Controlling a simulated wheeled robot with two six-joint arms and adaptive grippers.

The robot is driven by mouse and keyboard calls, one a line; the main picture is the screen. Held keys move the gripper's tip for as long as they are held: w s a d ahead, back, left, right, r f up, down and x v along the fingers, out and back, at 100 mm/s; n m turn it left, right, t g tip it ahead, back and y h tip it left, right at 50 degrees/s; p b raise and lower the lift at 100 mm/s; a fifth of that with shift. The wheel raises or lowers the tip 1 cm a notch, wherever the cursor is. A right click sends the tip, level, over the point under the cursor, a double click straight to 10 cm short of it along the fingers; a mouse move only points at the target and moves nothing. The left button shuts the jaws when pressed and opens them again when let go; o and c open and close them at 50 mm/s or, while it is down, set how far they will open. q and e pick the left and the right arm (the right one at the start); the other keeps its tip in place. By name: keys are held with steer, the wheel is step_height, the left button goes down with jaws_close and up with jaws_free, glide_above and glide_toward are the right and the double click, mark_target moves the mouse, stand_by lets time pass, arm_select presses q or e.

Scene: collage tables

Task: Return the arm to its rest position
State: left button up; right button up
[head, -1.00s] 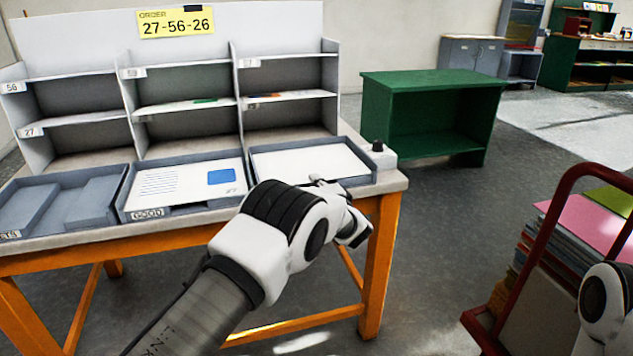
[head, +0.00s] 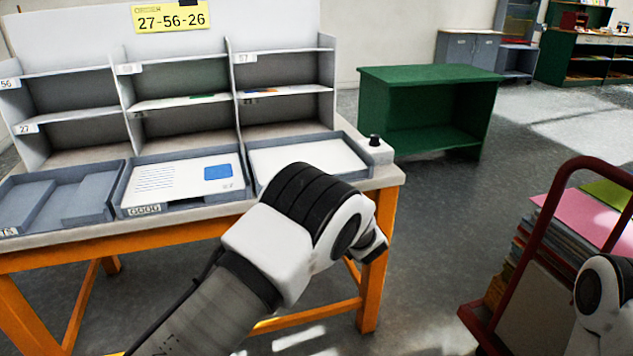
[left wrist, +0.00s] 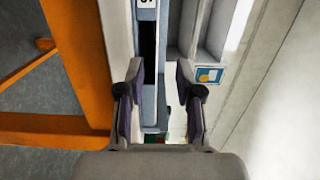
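My left arm (head: 270,245) comes in from the bottom left of the head view, in front of the worktable's right end. Its gripper is mostly hidden behind the wrist there. In the left wrist view my left gripper (left wrist: 158,90) shows two fingers standing apart with nothing held between them. The orange table frame (left wrist: 70,60) and grey shelf and tray edges show beyond the fingers. Part of my right arm (head: 605,300) shows at the right edge of the head view. Its gripper is outside the picture.
The orange-legged worktable (head: 372,270) bears grey shelves (head: 185,102), a white sheet in the middle tray (head: 130,185) and a white sheet in the right tray (head: 255,180). A red cart (head: 548,205) with stacked sheets stands right. A green cabinet (head: 430,76) stands behind. Floor between is clear.

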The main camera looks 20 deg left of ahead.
arm_select(q)
steer(key=shift+s+d, duration=0.15)
steer(key=shift+s, duration=0.15)
steer(key=shift+f, duration=0.1)
